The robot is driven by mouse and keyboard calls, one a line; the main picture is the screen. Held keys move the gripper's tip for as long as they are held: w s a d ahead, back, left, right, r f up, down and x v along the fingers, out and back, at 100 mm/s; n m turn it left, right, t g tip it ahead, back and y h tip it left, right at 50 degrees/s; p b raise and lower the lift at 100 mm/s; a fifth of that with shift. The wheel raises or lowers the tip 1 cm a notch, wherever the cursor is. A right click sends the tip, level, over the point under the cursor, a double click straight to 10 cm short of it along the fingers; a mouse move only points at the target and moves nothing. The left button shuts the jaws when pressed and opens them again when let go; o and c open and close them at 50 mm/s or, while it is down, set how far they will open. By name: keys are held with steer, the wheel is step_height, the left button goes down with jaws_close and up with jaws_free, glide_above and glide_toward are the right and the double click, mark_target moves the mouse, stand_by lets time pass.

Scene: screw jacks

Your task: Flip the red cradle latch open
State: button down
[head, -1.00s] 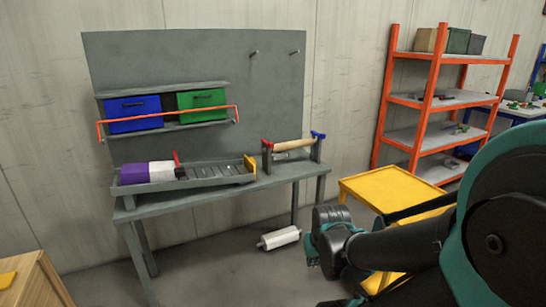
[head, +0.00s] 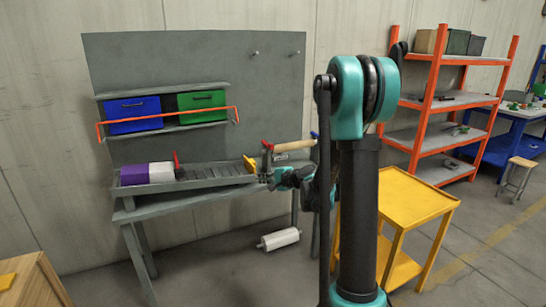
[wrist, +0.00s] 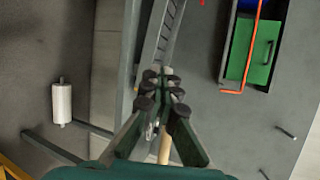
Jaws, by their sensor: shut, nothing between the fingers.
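The red cradle latch (head: 267,146) sits on top of the cradle's left post, at the right end of the bench in the head view. A tan wooden roller (head: 295,146) lies across the cradle, and a blue latch (head: 314,135) tops the far end. My gripper (head: 265,178) is just below and in front of the red latch, its fingers shut and empty. Whether it touches the post I cannot tell. In the wrist view my gripper (wrist: 160,80) is shut, with part of the wooden roller (wrist: 165,147) behind it. The red latch is not visible there.
A grey tray (head: 215,172) with a yellow end plate (head: 249,163) and a purple-and-white roll (head: 147,174) lies left of my gripper. A red rail (head: 170,110) fronts the blue and green bins. A yellow cart (head: 415,195) stands right.

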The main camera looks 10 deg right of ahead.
steer(key=w+d+f+m+t, duration=0.1)
steer(key=w+d+m+t, duration=0.25)
steer(key=w+m, duration=0.7)
steer(key=w+d+f+m+t+h, duration=0.2)
steer(key=w+d+f+m+t, duration=0.3)
steer(key=w+d+f+m, duration=0.2)
steer(key=w+f+m, duration=0.2)
steer(key=w, duration=0.2)
steer(key=shift+d+f, duration=0.2)
steer(key=shift+d, duration=0.2)
steer(key=shift+m+t, duration=0.25)
